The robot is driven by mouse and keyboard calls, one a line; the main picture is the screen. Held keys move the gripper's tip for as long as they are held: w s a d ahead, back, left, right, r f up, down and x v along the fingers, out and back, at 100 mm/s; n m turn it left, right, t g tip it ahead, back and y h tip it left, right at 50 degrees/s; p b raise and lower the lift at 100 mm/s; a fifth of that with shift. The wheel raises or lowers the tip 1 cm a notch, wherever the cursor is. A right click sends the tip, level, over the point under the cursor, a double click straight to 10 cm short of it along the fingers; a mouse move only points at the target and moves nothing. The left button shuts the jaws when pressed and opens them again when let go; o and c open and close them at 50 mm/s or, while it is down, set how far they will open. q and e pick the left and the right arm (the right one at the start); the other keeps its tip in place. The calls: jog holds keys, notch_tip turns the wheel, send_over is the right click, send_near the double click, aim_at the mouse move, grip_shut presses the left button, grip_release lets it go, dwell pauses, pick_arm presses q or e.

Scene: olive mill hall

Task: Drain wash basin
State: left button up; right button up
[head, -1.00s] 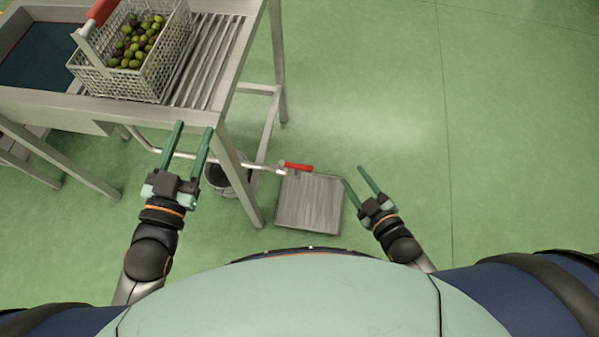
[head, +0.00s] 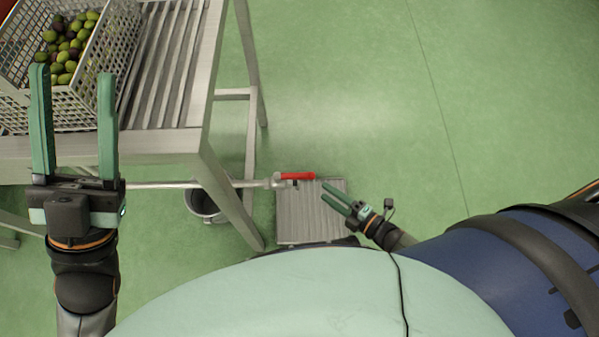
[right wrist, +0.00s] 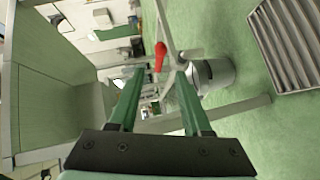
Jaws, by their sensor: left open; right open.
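The drain valve's red lever (head: 297,176) sits at the end of a thin metal pipe (head: 165,185) that runs out from under the table. The lever also shows in the right wrist view (right wrist: 160,57), ahead of the fingers. My right gripper (head: 334,194) is open and empty, just right of and a little below the lever in the head view, apart from it. My left gripper (head: 73,73) is open and empty, its fingers over the table's front edge and in front of the basket. The wash basin itself is outside the head view.
A wire basket of olives (head: 115,75) stands on the slatted metal table (head: 185,75). A metal bucket (head: 203,205) is under the table by its leg. A floor grate (head: 310,225) lies below the lever. Green floor to the right is clear.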

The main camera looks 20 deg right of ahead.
aim_at(305, 177)
jog(key=b+x, duration=0.2)
jog(key=x, duration=0.7)
jog(key=shift+w+a+f+b, duration=0.1)
jog(key=shift+w+f+b, duration=0.1)
jog(key=shift+b, duration=0.2)
jog(key=shift+w+a, duration=0.3)
jog(key=shift+w, duration=0.1)
pick_arm(q)
jog(key=f, duration=0.3)
jog(key=shift+d+f+n, duration=0.2)
jog(key=shift+n, duration=0.2)
jog(key=shift+w, duration=0.1)
pick_arm(e)
grip_shut()
jog(key=shift+d, duration=0.1)
